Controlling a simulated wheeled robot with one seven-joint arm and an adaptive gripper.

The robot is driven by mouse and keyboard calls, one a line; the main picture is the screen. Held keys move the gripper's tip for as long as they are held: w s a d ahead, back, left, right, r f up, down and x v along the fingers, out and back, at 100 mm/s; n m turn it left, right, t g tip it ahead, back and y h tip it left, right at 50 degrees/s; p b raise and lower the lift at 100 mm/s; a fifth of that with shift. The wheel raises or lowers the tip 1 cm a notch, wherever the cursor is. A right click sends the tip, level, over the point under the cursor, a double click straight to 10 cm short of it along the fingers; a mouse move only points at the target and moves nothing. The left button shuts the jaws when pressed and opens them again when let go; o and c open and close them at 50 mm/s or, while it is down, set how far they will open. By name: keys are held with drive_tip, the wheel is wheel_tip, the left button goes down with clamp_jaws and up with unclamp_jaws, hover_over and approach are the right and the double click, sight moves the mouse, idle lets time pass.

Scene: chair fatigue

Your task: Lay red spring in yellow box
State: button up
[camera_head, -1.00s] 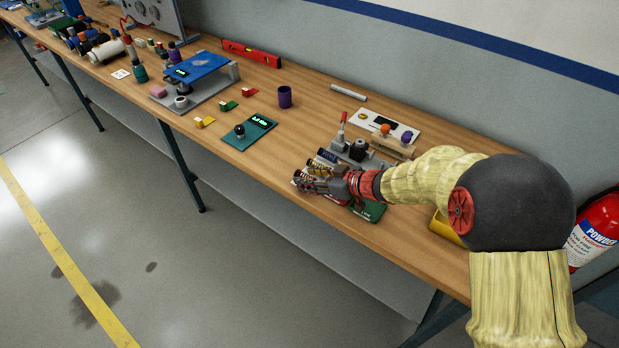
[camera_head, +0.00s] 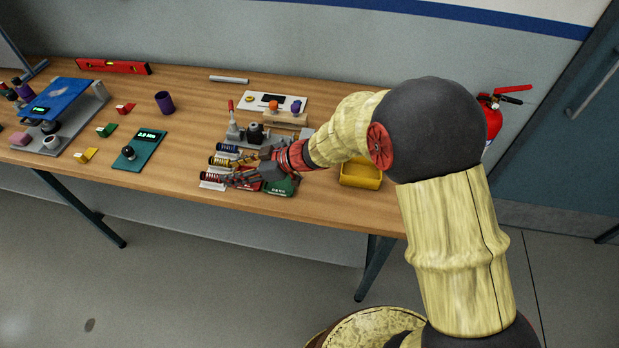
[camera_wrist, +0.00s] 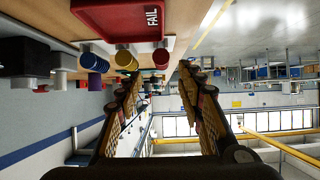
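In the wrist view, a red spring end (camera_wrist: 160,57) shows between and just beyond my fingertips. My gripper (camera_head: 238,178) points left, low over the table beside the red spring. In the wrist view, its two fingers (camera_wrist: 160,82) stand apart with nothing visibly clamped between them. The yellow box (camera_head: 362,176) stands on the table right of my gripper, partly behind my arm; its inside is mostly hidden.
A gold spring (camera_head: 222,161) and a blue spring (camera_head: 228,148) lie behind the red one. A red tray marked FAIL (camera_wrist: 120,22) and a green tray (camera_head: 284,187) lie under my wrist. A clamp fixture (camera_head: 254,133) stands behind. A green scale (camera_head: 138,150) is left.

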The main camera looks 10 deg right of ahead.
drive_tip(key=w+d+r+m+t+h, duration=0.2)
drive_tip(key=d+r+m+t+h, duration=0.15)
drive_tip(key=d+r, duration=0.6)
drive_tip(key=w+d+r+m+t+h, duration=0.25)
drive_tip(key=d+r+t+h, duration=0.2)
drive_tip(key=d+r, duration=0.5)
drive_tip(key=s+d+m+g+h, duration=0.2)
drive_tip(key=s+d, duration=0.4)
drive_tip(key=s, duration=0.5)
drive_tip(key=s+d+m+g+h, duration=0.2)
drive_tip(key=s+d+m, duration=0.2)
drive_tip(key=s, duration=0.7)
drive_tip(key=shift+d+r+m+g+h, duration=0.3)
drive_tip(key=shift+d+r+g+h, duration=0.1)
drive_tip(key=shift+d, duration=0.65)
drive_tip(key=s+a, duration=0.1)
drive_tip(key=s, duration=0.2)
drive_tip(key=s+a+f+g+y, duration=0.1)
drive_tip(key=s, duration=0.3)
drive_tip(key=s+a+f+g, duration=0.1)
drive_tip(key=s, duration=0.3)
drive_tip(key=shift+f+m+y, duration=0.25)
drive_tip(key=shift+m+y, duration=0.05)
drive_tip(key=shift+m, duration=0.1)
drive_tip(key=shift+c, duration=0.6)
